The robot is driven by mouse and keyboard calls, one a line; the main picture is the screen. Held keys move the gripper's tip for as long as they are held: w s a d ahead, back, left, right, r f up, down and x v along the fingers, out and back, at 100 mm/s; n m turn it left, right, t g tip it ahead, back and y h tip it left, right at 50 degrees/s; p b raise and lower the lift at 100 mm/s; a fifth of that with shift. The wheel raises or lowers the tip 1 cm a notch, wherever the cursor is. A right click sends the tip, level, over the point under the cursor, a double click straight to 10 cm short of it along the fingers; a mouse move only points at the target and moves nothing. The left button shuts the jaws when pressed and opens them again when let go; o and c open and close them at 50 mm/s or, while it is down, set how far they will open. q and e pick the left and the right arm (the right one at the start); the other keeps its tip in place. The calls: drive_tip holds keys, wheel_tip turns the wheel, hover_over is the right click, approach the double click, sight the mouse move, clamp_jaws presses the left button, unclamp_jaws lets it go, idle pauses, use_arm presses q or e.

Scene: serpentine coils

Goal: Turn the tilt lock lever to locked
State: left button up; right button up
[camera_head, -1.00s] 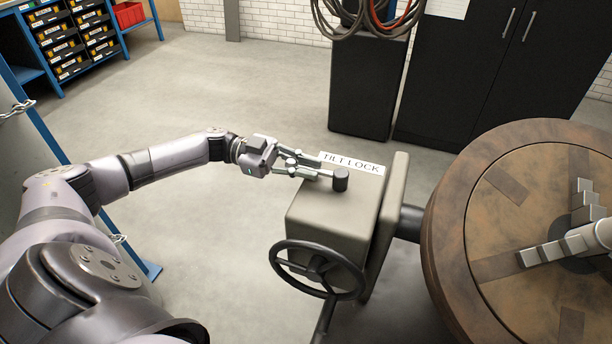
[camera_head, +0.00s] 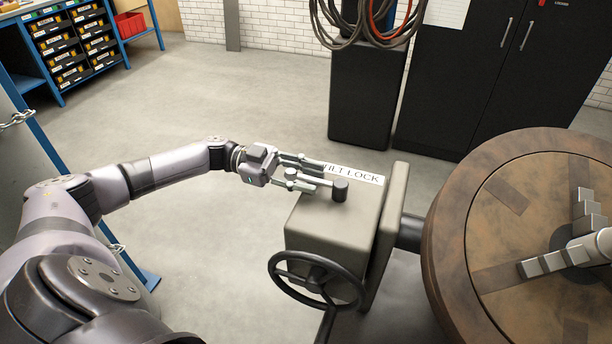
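The tilt lock lever shows as a short dark upright knob (camera_head: 340,190) on top of a grey-beige housing (camera_head: 325,224), beside a white label reading TILT LOCK (camera_head: 362,175). My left gripper (camera_head: 322,175) reaches in from the left over the housing top. Its two fingers are spread apart, one on the label side and one near the knob. The finger on the far side covers the start of the label. Whether a finger touches the knob I cannot tell; the lever's arm is mostly hidden by the fingers. My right gripper is not in view.
A dark handwheel (camera_head: 315,280) is on the housing's front. A large brown round table (camera_head: 470,225) with grey stepped jaws (camera_head: 545,262) stands at the right. Black cabinets (camera_head: 490,75) stand behind. Open floor (camera_head: 220,105) lies to the left.

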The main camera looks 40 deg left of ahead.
use_arm(q)
drive_tip(key=shift+s+a, duration=0.1)
drive_tip(key=v, duration=1.2)
